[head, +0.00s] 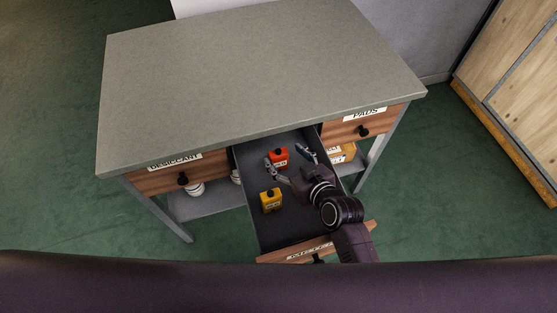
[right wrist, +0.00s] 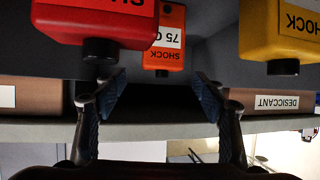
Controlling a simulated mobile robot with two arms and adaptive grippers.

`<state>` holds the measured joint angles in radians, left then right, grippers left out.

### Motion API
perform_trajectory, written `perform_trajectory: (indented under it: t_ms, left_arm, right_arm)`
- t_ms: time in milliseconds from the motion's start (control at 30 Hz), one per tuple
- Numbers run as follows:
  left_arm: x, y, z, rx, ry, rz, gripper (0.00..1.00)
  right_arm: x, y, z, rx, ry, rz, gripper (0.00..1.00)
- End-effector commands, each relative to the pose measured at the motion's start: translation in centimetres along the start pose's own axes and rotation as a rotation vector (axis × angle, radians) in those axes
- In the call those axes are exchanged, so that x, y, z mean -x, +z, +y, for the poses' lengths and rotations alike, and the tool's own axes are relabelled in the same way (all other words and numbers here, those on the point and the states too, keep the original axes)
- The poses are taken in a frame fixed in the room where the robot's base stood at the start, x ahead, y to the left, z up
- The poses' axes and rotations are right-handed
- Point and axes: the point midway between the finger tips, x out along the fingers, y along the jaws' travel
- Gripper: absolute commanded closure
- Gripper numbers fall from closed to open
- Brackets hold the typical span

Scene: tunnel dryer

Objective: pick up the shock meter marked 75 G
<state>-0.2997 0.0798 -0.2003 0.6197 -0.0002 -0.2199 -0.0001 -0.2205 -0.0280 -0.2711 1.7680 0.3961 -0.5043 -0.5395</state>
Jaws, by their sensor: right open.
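The orange shock meter marked 75 G (right wrist: 164,42) shows in the right wrist view, upside down, beyond and between my fingertips. In the head view, an orange-red meter (head: 279,156) stands in the open drawer (head: 294,226) between the fingertips. My right gripper (head: 285,155) is open over the drawer; its blue-padded fingers also show in the right wrist view (right wrist: 162,98). Whether the pads touch the meter cannot be told. A yellow meter (head: 271,201) and a red meter (right wrist: 95,22) are nearer the wrist. The red one seems hidden by my arm in the head view.
The drawer is in a grey-topped bench (head: 250,75), between the DESICCANT drawer (head: 175,173) and the PADS drawer (head: 365,124). White containers (head: 196,189) stand on the lower shelf (head: 222,203). A wooden cabinet (head: 515,90) is at the right. The bench top is clear.

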Motion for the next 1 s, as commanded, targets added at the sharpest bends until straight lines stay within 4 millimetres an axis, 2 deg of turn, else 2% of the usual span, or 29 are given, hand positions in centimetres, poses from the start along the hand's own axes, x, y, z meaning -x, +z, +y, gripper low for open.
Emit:
perform_trajectory:
  t_ms: [233,567,1000]
  left_arm:
    - [-0.1,0.0,0.1,0.000,0.001,0.000,0.60]
    - [-0.1,0.0,0.1,0.000,0.001,0.000,0.60]
    - [-0.1,-0.1,0.0,0.001,0.000,0.001,0.60]
  right_arm:
    - [-3.4,-0.2,-0.2,0.000,0.001,0.001,0.36]
    - [-4.1,-0.2,-0.3,0.000,0.001,0.001,0.36]
    - [-4.0,-0.2,-0.3,0.000,0.001,0.000,0.82]
